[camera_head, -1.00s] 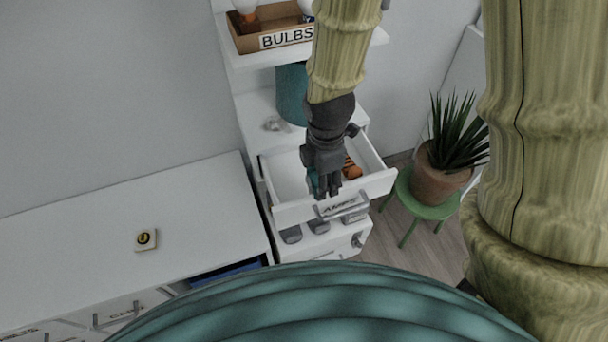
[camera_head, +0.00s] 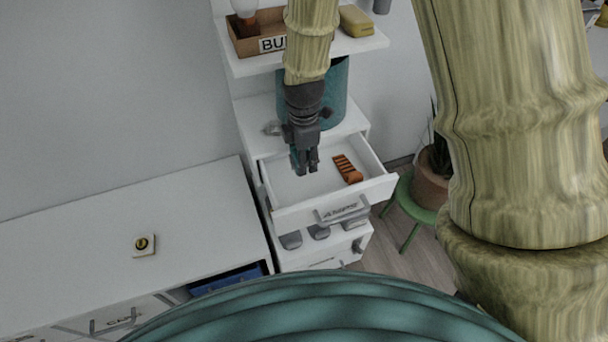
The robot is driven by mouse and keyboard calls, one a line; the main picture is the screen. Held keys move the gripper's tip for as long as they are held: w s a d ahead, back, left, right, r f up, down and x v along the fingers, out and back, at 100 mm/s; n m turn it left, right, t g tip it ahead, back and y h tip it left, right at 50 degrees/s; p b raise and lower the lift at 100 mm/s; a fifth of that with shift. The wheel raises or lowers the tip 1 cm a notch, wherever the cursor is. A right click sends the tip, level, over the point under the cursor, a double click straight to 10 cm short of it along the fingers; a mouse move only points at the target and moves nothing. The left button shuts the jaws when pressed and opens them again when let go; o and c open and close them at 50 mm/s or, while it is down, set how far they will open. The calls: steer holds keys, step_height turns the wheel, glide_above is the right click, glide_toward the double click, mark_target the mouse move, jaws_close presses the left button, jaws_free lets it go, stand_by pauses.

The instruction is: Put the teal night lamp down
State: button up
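My gripper (camera_head: 305,166) hangs over the left part of an open white drawer (camera_head: 295,212), fingers pointing down. A small teal piece (camera_head: 294,158), which I take for the teal night lamp, shows at the left side of the fingers and travels with them. Most of it is hidden behind the gripper, so its shape and its exact height above the drawer floor cannot be told. The fingers look closed around it. An orange ribbed object (camera_head: 347,169) lies in the right part of the drawer, apart from the gripper.
A large teal cylinder (camera_head: 335,95) stands on the shelf behind the drawer. Above it are a cardboard bulbs box (camera_head: 245,40) and a yellow block (camera_head: 356,21). A potted plant (camera_head: 431,181) on a green stool (camera_head: 414,212) stands right. The drawer's middle is clear.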

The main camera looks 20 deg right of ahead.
steer(key=shift+f+b, duration=0.3)
steer(key=shift+f, duration=3.4)
steer(key=shift+f, duration=0.1)
steer(key=o, duration=0.8)
steer(key=shift+c, duration=0.2)
step_height(320, 180, up, 12)
steer(key=shift+r+p, duration=0.1)
steer(key=shift+p, duration=0.55)
